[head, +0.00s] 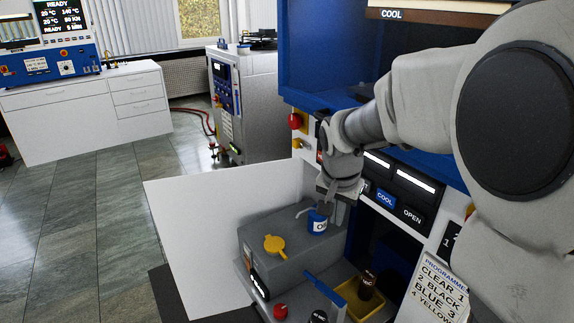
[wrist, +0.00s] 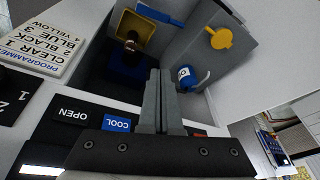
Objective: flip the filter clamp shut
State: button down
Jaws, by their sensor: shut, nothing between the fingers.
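A blue lever-like bar (head: 325,288) sticks up at a slant at the front of the open compartment; it also shows at the top of the wrist view (wrist: 160,14). It looks like the filter clamp, but I cannot be sure. Beside it a brown cylinder (head: 368,283), perhaps the filter, stands in a yellow square tray (head: 352,303); the tray also shows in the wrist view (wrist: 122,22). My gripper (wrist: 160,80) is shut and empty, pointing down into the compartment. In the head view my gripper (head: 327,192) is above the blue can, apart from the bar.
A blue-and-white oil can (head: 317,221) stands on the grey box (head: 290,256), near a yellow cap (head: 274,244). A white open door (head: 200,235) stands to the left. The button panel (head: 400,205) and programme card (head: 440,290) lie to the right.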

aim_at(323, 287)
jog(key=w+a+f+m+b, duration=0.1)
jog(key=w+f, duration=0.4)
jog(key=f, duration=0.5)
jog(key=w+f+m+h+b, duration=0.1)
jog(key=w+f+b, duration=0.3)
jog(key=f, duration=0.5)
jog(key=shift+w+a+f+m+g+h, duration=0.3)
jog(key=shift+w+a+f+m+g, duration=0.1)
jog(key=shift+m, duration=0.2)
jog(key=shift+b, duration=0.3)
jog(key=b+x, duration=0.3)
jog(key=x, duration=0.7)
jog(key=s+a, duration=0.2)
jog(key=a, duration=0.1)
jog(key=shift+s+r+b, duration=0.35)
jog(key=shift+r+b, duration=0.05)
jog(key=shift+a, duration=0.15)
